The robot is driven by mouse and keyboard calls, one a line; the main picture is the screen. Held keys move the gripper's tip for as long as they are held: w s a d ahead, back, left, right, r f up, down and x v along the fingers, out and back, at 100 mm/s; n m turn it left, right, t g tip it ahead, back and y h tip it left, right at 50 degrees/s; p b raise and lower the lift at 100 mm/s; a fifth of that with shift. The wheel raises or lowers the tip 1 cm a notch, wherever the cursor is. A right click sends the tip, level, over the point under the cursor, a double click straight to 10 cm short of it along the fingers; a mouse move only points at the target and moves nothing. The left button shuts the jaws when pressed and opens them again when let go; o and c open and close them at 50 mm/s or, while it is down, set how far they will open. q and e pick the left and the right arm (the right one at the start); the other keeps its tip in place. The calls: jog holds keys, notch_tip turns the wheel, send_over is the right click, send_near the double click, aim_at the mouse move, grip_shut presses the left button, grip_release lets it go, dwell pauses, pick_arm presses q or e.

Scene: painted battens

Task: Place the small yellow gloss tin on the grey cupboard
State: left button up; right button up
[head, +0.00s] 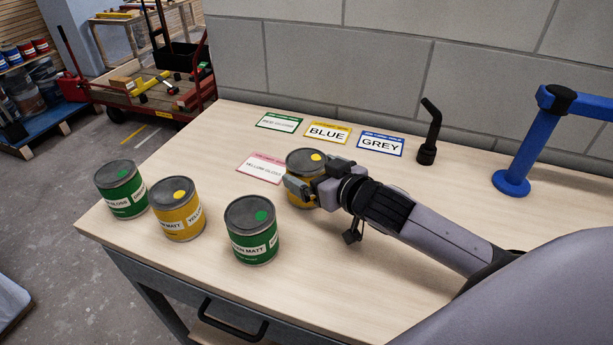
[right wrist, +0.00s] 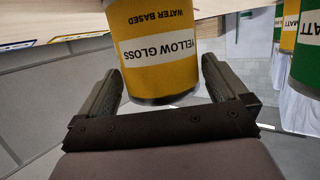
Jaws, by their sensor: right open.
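The yellow gloss tin (head: 303,160) stands upright on the wooden bench, partly hidden by my right gripper (head: 319,176). It has a dark lid with a yellow dot. In the right wrist view the tin (right wrist: 160,75) appears upside down, labelled YELLOW GLOSS, WATER BASED. My open right gripper (right wrist: 163,72) has a finger on either side of it, with a gap visible at least on the left. I cannot make out a cupboard for certain. A card reading GREY (head: 381,144) lies at the back of the bench. My left gripper is not in view.
A green tin (head: 121,190), a yellow matt tin (head: 178,212) and a green matt tin (head: 252,232) stand at the left and front. A BLUE card (head: 327,132), a black upright tool (head: 428,135) and a blue post (head: 520,165) are at the back.

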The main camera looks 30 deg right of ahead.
jog(key=shift+x, duration=1.4)
jog(key=c, duration=1.3)
jog(key=shift+o, duration=0.2)
jog(key=shift+r, duration=0.15)
notch_tip(320, 180, up, 20)
jog(key=p, duration=0.2)
